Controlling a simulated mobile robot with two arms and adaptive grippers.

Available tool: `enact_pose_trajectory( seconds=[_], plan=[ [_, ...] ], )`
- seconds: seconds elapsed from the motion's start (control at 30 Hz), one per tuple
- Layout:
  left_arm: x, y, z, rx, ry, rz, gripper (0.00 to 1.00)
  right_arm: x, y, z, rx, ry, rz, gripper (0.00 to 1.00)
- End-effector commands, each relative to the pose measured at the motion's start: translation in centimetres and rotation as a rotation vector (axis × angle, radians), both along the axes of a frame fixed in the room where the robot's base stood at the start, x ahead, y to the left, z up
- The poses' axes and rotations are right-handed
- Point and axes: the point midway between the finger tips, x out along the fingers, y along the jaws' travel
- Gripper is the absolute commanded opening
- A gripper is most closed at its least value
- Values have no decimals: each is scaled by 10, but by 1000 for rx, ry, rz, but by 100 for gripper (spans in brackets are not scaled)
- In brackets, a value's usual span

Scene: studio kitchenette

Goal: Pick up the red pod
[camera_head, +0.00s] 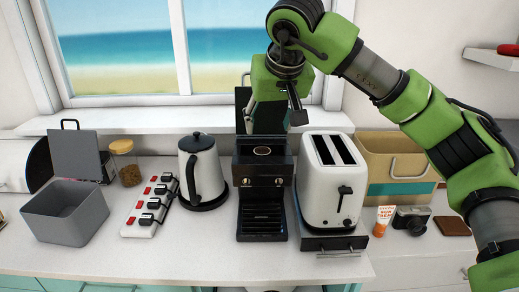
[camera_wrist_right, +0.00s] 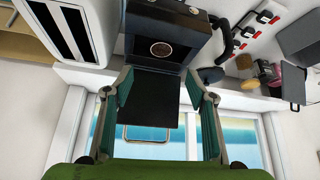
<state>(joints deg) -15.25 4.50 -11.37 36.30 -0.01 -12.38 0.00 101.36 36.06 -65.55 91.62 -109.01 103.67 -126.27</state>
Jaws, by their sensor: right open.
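I cannot make out a red pod for certain in either view. My right gripper (camera_head: 274,112) is open and empty, above and behind the black coffee machine (camera_head: 262,180), in front of the window. In the right wrist view its two teal fingers (camera_wrist_right: 159,82) are spread apart, with the machine's raised black lid (camera_wrist_right: 150,98) seen between them. The machine's round pod opening (camera_head: 262,151) is uncovered on top; its contents are too small to tell. It also shows in the right wrist view (camera_wrist_right: 162,48). My left gripper is not in view.
A white toaster (camera_head: 328,180) stands close right of the machine, a kettle (camera_head: 203,170) left. Further left are a power strip (camera_head: 150,207) and a grey bin (camera_head: 65,216). A tan basket (camera_head: 400,150) stands right. A red object (camera_head: 508,49) lies on a wall shelf.

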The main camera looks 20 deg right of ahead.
Motion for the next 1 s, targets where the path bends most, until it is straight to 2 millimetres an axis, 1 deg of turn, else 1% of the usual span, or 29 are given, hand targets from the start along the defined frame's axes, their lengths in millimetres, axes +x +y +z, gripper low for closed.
enact_pose_trajectory(
  seconds=[0.03,0.2,0.3,0.37,0.47,0.6,0.67,0.7,0.83,1.0],
  plan=[
    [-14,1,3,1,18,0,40,5,-1,-9,-2,6,0,51],
    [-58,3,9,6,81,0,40,23,-1,-38,2,6,1,51],
    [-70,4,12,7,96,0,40,31,-1,-50,3,5,1,51],
    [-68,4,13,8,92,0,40,34,-2,-55,3,4,0,51],
    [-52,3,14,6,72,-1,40,38,-2,-61,3,3,1,51],
    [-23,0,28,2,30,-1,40,44,-3,-71,3,6,2,51],
    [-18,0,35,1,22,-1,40,49,-3,-79,3,8,2,51],
    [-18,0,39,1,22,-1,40,52,-3,-84,4,6,2,51],
    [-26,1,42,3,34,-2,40,61,-4,-99,4,5,1,51],
    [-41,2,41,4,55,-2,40,65,-4,-105,5,2,3,51]
  ],
)
